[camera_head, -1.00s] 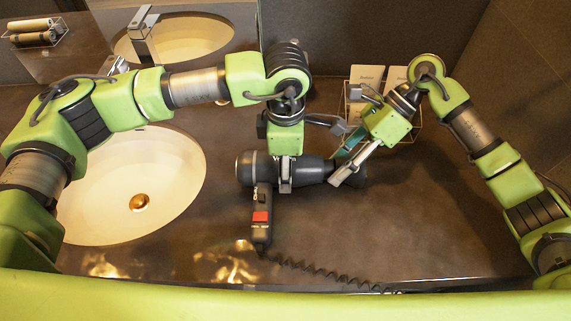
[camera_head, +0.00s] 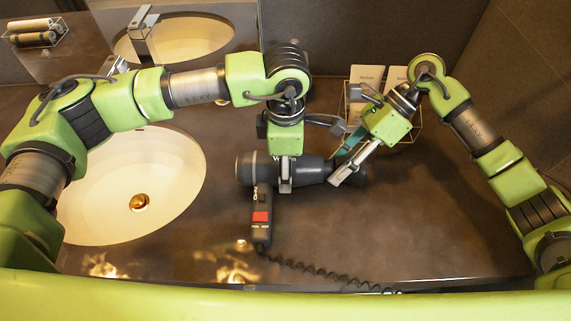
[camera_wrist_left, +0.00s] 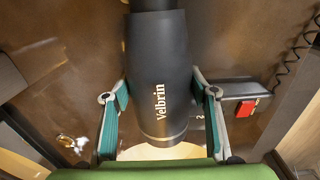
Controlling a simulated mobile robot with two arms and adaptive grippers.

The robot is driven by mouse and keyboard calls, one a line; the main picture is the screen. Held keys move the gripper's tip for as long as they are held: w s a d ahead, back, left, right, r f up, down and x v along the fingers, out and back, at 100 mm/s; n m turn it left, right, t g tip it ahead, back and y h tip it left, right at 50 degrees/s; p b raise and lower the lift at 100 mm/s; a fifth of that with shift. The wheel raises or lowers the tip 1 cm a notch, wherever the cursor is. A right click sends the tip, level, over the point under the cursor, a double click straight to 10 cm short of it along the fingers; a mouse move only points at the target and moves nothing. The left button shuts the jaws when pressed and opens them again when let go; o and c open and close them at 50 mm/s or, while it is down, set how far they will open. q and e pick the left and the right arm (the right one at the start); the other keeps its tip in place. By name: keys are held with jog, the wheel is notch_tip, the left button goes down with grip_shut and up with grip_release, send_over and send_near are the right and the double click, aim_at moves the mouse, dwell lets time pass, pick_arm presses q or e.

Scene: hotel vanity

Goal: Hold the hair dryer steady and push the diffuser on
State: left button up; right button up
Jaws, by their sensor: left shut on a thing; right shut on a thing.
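The dark grey hair dryer (camera_head: 245,168) lies across the counter, its barrel pointing right and its handle with a red switch (camera_head: 261,217) pointing toward me. My left gripper (camera_head: 286,182) is shut on the barrel from above. In the left wrist view its green-padded fingers press either side of the barrel (camera_wrist_left: 160,60), marked "Velbrin". My right gripper (camera_head: 346,172) is shut at the barrel's right end, around the dark diffuser (camera_head: 361,174).
A white sink basin (camera_head: 120,190) with a faucet lies to the left. A wire rack (camera_head: 412,125) with white packets stands behind my right gripper. A coiled cord (camera_head: 320,270) runs right from the handle along the front edge. The counter right of centre is clear.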

jog(key=shift+a, duration=0.75)
dwell(3.1)
jog(key=shift+d, duration=0.55)
dwell(0.4)
jog(key=shift+a, duration=0.45)
dwell(1.5)
jog(key=o, duration=1.2)
jog(key=shift+c, duration=0.2)
jog(key=v, duration=1.2)
